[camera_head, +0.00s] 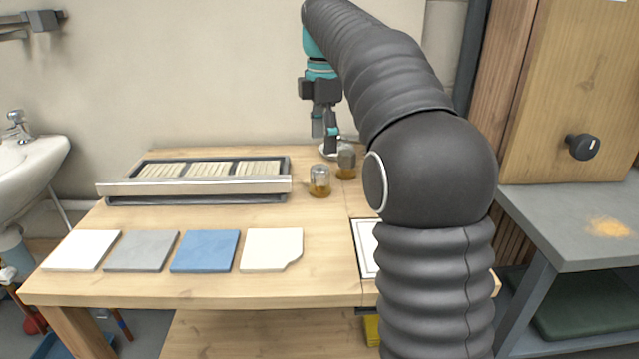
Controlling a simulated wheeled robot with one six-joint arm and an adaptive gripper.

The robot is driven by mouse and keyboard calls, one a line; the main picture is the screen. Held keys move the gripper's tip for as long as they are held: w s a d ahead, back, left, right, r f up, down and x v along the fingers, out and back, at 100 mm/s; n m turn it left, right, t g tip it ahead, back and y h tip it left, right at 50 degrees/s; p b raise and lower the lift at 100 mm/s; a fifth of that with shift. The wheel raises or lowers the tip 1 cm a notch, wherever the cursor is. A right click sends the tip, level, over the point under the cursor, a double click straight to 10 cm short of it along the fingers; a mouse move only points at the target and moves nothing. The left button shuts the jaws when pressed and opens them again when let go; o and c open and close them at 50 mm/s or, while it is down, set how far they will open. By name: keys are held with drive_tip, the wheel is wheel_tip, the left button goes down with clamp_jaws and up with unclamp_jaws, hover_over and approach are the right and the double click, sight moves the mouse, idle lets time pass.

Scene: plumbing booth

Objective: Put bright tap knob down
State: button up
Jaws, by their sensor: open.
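My gripper (324,133) is at the back of the wooden table, fingers pointing down and apart, with nothing visible between them. Just in front of it stand two small upright pieces with amber lower parts. The nearer one (319,180) has a light, shiny top and looks like the bright tap knob. The other (346,163) has a duller grey top and stands a little behind and to the right. A small whitish round thing (326,152) shows at the fingertips, partly hidden by them; I cannot tell what it is or whether they touch it.
A long slotted tray (200,187) lies left of the knobs. White, grey, blue and cream tiles (205,251) line the table's front. A framed white sheet (365,247) is partly hidden by my arm. Bare wood (325,220) lies between. A sink (30,165) is at left.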

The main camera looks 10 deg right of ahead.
sight(320, 167)
wheel_tip(320, 167, down, 4)
drive_tip(key=shift+b, duration=0.35)
drive_tip(key=shift+s+a+f+b, duration=0.1)
drive_tip(key=shift+a+f+b, duration=0.1)
drive_tip(key=shift+f, duration=0.7)
drive_tip(key=shift+s+a+f+b, duration=0.1)
drive_tip(key=shift+f+b, duration=0.1)
drive_tip(key=shift+f, duration=0.65)
drive_tip(key=shift+a+f+b, duration=0.15)
drive_tip(key=shift+f+b, duration=0.05)
drive_tip(key=shift+f, duration=0.7)
clamp_jaws()
drive_tip(key=shift+r, duration=0.1)
